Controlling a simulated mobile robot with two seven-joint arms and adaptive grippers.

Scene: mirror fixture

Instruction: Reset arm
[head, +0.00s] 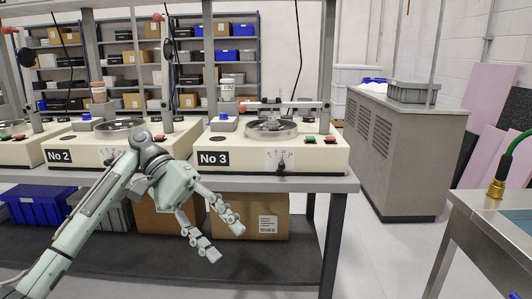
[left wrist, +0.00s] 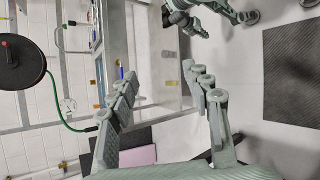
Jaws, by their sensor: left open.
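My left arm comes in from the left in the head view. Its gripper (head: 229,246) is open and empty, with the two fingers spread and pointing down and to the right. It is in front of the bench, below the No 3 machine (head: 325,155), and overlaps a cardboard box on the lower shelf in the picture. In the left wrist view the fingers of this gripper (left wrist: 160,70) stand apart with nothing between them. My right gripper does not show in the head view. Parts of my own body show at the top of the left wrist view.
The bench (head: 345,184) carries the No 2 machine (head: 88,150) too. Cardboard boxes (head: 275,205) and blue bins (head: 38,205) sit below it. A grey cabinet (head: 415,150) stands behind at right. A metal table (head: 480,205) is at the right edge. Open floor lies between.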

